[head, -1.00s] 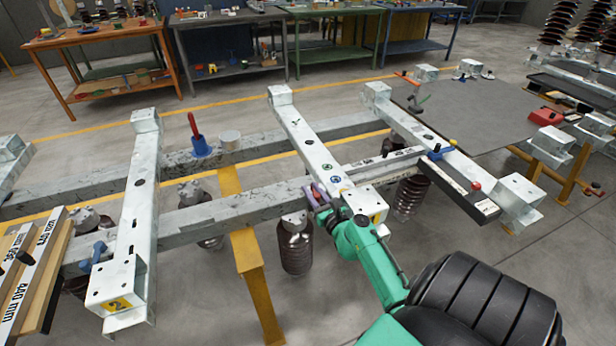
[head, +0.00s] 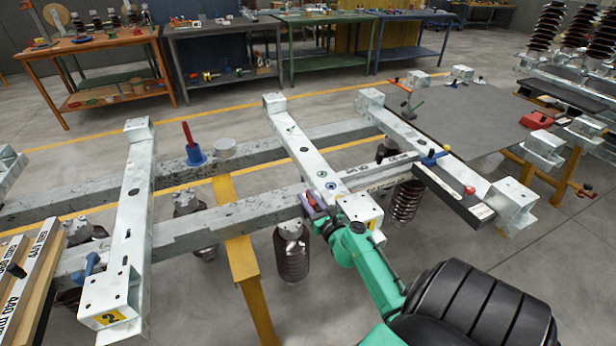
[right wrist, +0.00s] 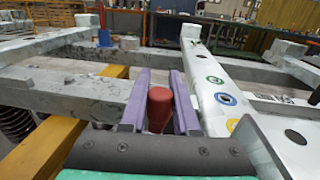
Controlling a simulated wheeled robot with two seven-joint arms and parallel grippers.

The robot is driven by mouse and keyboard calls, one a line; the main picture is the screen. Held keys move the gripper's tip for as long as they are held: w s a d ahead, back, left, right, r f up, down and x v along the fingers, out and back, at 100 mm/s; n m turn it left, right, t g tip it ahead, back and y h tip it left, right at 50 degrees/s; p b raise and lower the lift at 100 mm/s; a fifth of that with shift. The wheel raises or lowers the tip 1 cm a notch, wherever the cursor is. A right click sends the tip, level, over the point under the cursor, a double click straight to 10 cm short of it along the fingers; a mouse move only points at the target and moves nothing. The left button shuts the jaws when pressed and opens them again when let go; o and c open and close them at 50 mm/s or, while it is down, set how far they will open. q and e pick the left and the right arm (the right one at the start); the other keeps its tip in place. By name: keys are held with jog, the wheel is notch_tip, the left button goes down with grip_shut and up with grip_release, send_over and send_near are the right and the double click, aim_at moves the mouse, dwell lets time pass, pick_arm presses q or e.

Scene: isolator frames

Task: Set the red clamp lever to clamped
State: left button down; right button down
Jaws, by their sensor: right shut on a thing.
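A red handle (right wrist: 159,108) stands between the purple fingers of my right gripper in the right wrist view. My right gripper (head: 314,204) is shut on it, beside the middle cross beam at the near long beam. In the head view the fingers hide most of the handle, and its base is hidden. Another red lever (head: 187,134) on a blue base (head: 196,155) stands nearly upright on the far long beam, apart from my gripper. My left gripper is not in view.
The middle cross beam (head: 305,150) lies just right of my right gripper. A yellow support (head: 241,262) and dark insulators (head: 291,258) are below the near long beam (head: 220,225). A black bar (head: 452,198) with a red knob lies at right.

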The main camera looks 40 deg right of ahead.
jog(key=shift+s+f, duration=0.15)
jog(key=shift+f, duration=0.15)
jog(key=c, duration=0.8)
grip_release()
jog(key=shift+c, duration=0.2)
jog(key=shift+o, duration=0.8)
jog(key=shift+r, duration=0.2)
